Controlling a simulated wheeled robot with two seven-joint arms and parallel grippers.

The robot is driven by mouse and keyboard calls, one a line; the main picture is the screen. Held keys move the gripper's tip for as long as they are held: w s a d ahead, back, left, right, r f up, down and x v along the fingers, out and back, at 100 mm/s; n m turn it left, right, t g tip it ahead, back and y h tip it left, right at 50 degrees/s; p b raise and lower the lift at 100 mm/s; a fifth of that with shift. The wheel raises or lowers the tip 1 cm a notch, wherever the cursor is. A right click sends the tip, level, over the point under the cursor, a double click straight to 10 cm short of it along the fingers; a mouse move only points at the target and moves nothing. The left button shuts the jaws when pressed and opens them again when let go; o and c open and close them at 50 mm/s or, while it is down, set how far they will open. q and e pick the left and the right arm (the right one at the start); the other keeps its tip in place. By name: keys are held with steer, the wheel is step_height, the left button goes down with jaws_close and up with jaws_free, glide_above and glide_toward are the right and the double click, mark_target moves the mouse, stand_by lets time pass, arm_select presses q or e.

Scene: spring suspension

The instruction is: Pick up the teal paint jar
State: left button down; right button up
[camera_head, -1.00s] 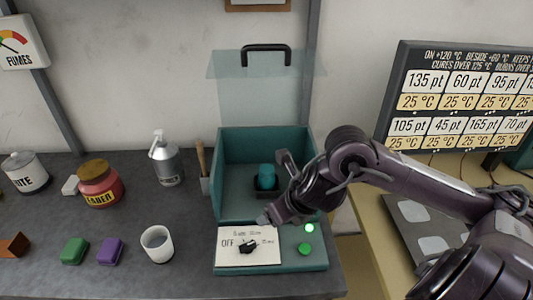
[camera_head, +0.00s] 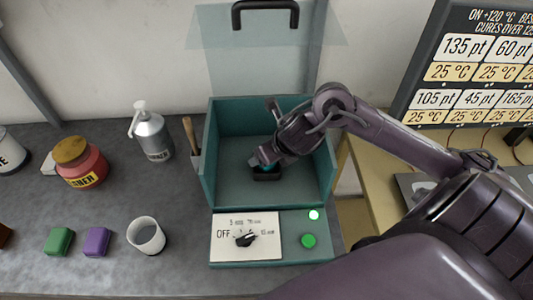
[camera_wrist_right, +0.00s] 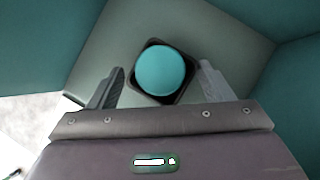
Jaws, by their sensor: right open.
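The teal paint jar (camera_wrist_right: 160,73) stands in a dark square holder (camera_wrist_right: 184,97) inside the open teal box (camera_head: 207,165). The right wrist view shows its round teal top from above. My right gripper (camera_wrist_right: 163,85) is open, with one finger on each side of the jar in that view and a gap to each. Whether the fingertips are down at the jar's height I cannot tell. In the head view my right gripper (camera_head: 262,160) is inside the box and hides most of the jar. My left gripper is not in view.
The box walls stand close around my right gripper, and its clear lid (camera_head: 265,55) is raised. A dial panel (camera_head: 246,237) and green button (camera_head: 308,240) are in front.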

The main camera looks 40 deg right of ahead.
steer(key=shift+w+f, duration=0.45)
steer(key=shift+f, duration=0.15)
steer(key=shift+w+f, duration=0.25)
steer(key=shift+f, duration=0.1)
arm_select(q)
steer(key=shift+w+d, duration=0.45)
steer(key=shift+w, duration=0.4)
arm_select(e)
steer(key=shift+s+r, duration=0.1)
steer(key=c, duration=1.2)
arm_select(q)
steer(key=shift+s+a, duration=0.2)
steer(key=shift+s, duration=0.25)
arm_select(e)
steer(key=shift+c, duration=0.6)
steer(key=shift+d+r, duration=0.1)
